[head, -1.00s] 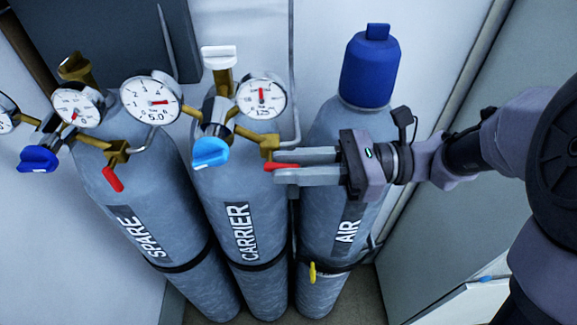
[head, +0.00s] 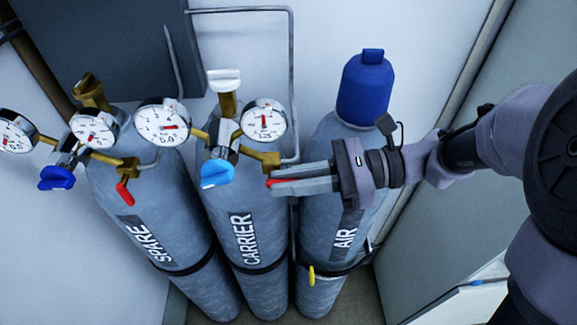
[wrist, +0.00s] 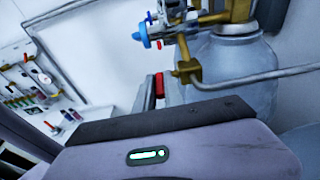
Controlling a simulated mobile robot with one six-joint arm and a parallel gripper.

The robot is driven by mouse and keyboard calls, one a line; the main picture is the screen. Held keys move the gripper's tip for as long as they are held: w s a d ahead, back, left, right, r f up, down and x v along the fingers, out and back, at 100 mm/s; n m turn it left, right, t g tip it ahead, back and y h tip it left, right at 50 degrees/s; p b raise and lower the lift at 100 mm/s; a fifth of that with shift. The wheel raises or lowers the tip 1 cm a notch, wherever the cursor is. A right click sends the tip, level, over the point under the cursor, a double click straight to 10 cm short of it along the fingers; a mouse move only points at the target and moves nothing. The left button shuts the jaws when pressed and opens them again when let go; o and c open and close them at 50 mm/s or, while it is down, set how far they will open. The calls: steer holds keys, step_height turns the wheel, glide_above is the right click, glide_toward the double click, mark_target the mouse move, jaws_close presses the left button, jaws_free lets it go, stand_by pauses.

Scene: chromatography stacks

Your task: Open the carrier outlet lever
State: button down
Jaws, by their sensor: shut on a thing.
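The carrier outlet lever (head: 287,181) is a short red handle on the brass outlet valve (head: 266,159) at the right of the carrier regulator. My gripper (head: 282,184) comes in from the right and is shut on the lever, with its fingers pointing left. In the wrist view the red lever (wrist: 158,84) shows between the fingers, just left of the brass valve (wrist: 187,70). Most of the lever is hidden by the fingers. The carrier cylinder (head: 228,200) stands upright below the valve, with its label facing forward.
The spare cylinder (head: 150,190) with its own red lever (head: 124,193) stands to the left. The air cylinder (head: 325,215) with a blue cap (head: 365,90) stands under my gripper. A light blue knob (head: 216,174), gauges and a grey pipe (head: 292,80) crowd the carrier valve.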

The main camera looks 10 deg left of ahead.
steer(key=c, duration=1.7)
jaws_free()
steer(key=p+v, duration=0.3)
steer(key=v, duration=1.4)
steer(key=shift+d+r, duration=0.1)
steer(key=shift+d, duration=0.1)
